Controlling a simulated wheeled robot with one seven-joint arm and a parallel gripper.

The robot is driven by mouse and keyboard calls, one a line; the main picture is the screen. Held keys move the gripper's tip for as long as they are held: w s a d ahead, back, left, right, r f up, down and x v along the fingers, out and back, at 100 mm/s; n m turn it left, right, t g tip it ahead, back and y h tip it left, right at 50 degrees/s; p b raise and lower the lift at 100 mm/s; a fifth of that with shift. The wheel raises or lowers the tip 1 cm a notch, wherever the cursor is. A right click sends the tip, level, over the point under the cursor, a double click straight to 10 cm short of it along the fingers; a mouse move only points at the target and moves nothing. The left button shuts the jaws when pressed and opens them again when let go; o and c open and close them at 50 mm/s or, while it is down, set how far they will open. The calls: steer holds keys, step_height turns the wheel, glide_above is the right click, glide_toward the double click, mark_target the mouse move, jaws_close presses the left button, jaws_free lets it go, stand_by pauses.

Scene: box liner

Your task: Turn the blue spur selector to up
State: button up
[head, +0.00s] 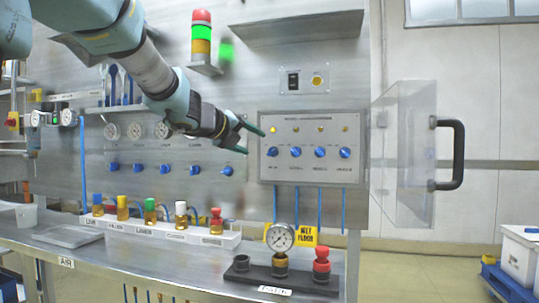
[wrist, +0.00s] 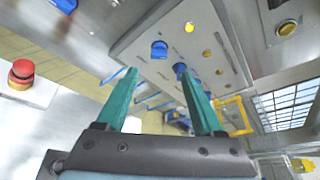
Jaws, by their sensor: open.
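A grey control box (head: 313,178) on the back panel carries a row of blue selector knobs: a leftmost one (head: 272,152), a second (head: 295,152), a third (head: 319,152) and a rightmost one (head: 344,153). The labels beneath are too small to read, so I cannot tell which is the spur selector. My gripper (head: 254,141) is open and empty at the left edge of the box. In the wrist view my gripper (wrist: 157,72) has its green fingers apart; one blue knob (wrist: 159,49) shows between and beyond the tips, another (wrist: 180,69) beside the right tip.
A clear hinged cover (head: 402,150) with a black handle (head: 447,155) stands open right of the box. More blue knobs (head: 113,167) are on the panel at left. A pressure gauge (head: 280,237) and capped fittings stand on the bench below.

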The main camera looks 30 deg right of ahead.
mark_target(270, 151)
steer(key=x, duration=1)
steer(key=shift+w, duration=0.1)
jaws_close()
stand_by(0.3)
